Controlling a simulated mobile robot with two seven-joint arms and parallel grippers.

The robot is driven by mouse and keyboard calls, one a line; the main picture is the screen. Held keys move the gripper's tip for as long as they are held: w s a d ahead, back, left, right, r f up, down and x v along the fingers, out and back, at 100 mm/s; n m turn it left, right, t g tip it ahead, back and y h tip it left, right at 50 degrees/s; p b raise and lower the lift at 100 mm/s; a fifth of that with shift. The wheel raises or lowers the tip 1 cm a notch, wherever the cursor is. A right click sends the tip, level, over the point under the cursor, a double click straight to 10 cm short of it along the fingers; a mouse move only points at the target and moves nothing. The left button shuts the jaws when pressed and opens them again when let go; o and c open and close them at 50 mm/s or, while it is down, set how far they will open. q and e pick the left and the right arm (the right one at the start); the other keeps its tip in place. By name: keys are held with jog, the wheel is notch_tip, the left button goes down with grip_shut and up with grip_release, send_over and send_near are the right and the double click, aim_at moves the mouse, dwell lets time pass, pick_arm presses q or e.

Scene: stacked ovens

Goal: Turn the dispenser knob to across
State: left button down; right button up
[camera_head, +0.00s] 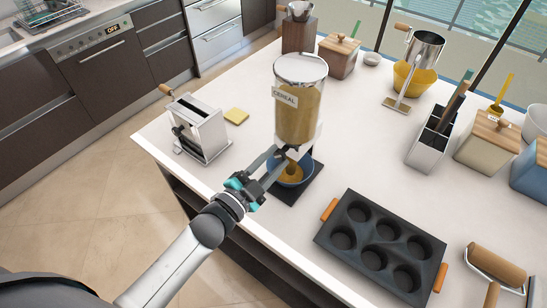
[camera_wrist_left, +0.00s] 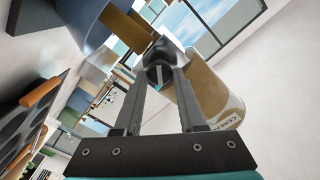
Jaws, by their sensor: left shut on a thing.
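The cereal dispenser (camera_head: 298,108) stands upright on the white counter, its clear container mostly full of tan cereal under a silver lid. It also shows tilted in the left wrist view (camera_wrist_left: 207,92). Its dark knob (camera_wrist_left: 159,73) has a light stripe. My left gripper (camera_head: 279,154) is shut on the knob, one fingertip on each side. In the head view the fingers largely hide the knob. A blue bowl (camera_head: 305,178) sits under the outlet with cereal in it. In the wrist view a tan column of cereal (camera_wrist_left: 128,30) spans between the outlet and bowl. My right gripper is out of view.
A dark muffin tin (camera_head: 385,243) with orange handles lies right of the dispenser. A silver pasta machine (camera_head: 202,130) and a yellow sponge (camera_head: 236,116) are to the left. A utensil holder (camera_head: 431,146) stands to the right. The counter's front edge runs below my arm.

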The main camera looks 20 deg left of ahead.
pick_arm(q)
jog(key=m, duration=0.4)
jog(key=shift+m, duration=0.3)
jog(key=shift+f+m+b, duration=0.1)
jog(key=shift+m+b, duration=0.3)
jog(key=shift+m, duration=1.9)
jog(key=c, duration=0.5)
grip_release()
jog(key=b+v, duration=0.2)
jog(key=v, duration=1.3)
jog(key=shift+s, duration=0.15)
